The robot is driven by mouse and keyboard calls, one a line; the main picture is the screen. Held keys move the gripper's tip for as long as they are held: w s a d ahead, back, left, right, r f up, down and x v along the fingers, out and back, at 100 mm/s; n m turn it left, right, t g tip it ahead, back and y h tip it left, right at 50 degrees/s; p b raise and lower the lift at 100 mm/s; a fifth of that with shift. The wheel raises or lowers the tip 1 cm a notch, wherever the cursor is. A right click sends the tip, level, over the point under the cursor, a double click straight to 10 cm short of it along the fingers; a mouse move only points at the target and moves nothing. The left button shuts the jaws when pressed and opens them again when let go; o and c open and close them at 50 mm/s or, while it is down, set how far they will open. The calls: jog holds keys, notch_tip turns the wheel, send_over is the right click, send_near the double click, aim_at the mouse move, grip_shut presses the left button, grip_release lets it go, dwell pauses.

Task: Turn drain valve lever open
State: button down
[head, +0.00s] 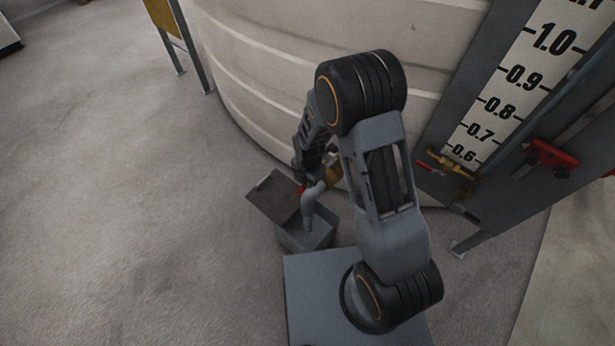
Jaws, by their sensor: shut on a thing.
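The drain valve (332,175) is a brass body low on the tank wall, with a grey elbow pipe (312,196) pointing down from it. A small red part of its lever (301,188) shows beside my gripper. My gripper (303,176) is at the valve, pointing down, and is shut on the lever. My own arm and gripper hide most of the lever and part of the valve, so the lever's angle cannot be told.
A grey open box (306,238) with a raised dark lid (274,197) stands under the pipe. The pale ribbed tank (260,75) rises behind. At right, a level gauge (500,105) has a brass valve with a red handle (444,166). The floor at left is clear.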

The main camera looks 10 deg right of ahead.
dwell(0.3)
jog(key=c, duration=1)
grip_release()
jog(key=shift+d, duration=0.1)
jog(key=shift+r, duration=0.1)
notch_tip(320, 180, up, 14)
jog(key=p, duration=0.3)
jog(key=shift+f, duration=0.2)
